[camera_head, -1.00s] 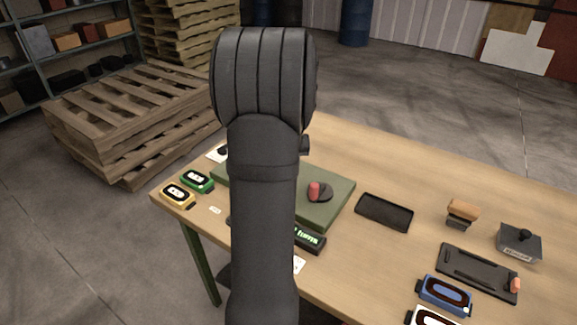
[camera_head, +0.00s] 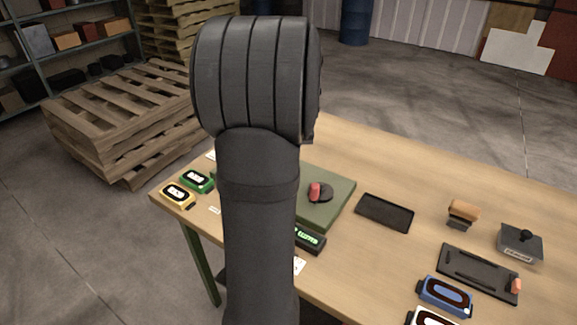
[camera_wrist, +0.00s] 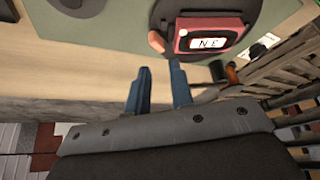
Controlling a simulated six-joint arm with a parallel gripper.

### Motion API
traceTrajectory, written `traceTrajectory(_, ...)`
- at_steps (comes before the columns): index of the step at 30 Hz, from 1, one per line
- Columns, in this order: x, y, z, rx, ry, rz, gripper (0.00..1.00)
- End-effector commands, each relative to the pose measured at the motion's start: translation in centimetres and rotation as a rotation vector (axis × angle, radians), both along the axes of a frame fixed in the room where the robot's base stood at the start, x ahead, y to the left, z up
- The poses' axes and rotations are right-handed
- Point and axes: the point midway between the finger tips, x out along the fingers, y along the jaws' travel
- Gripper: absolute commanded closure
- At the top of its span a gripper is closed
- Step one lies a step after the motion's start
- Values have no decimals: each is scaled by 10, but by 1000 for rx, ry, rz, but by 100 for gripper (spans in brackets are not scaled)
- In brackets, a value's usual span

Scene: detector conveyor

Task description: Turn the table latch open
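My gripper shows only in the wrist view, where its two blue fingers (camera_wrist: 160,88) are apart with nothing between them. My own arm hides it in the head view. A red knob on a dark round base (camera_head: 318,192) sits on a green panel (camera_head: 328,212) on the table; it may be the latch, but I cannot be sure. In the wrist view, a small orange and dark handle-like piece (camera_wrist: 226,72) lies right of the fingertips, apart from them. A red-framed device with a white display (camera_wrist: 208,40) is beyond the fingers, on a green surface.
The wooden table (camera_head: 375,155) also holds a black tray (camera_head: 384,212), a grey box with a knob (camera_head: 519,242), a dark board (camera_head: 477,272) and a blue device (camera_head: 445,296). Green (camera_head: 196,181) and yellow (camera_head: 178,194) devices stand at the left edge. Pallets (camera_head: 125,125) stand behind.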

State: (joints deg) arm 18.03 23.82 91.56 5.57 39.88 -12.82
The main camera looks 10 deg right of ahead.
Motion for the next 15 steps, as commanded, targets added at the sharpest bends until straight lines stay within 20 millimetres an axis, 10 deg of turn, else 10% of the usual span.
traceTrajectory(15,-14,-1,35,-1,-2,0,79)
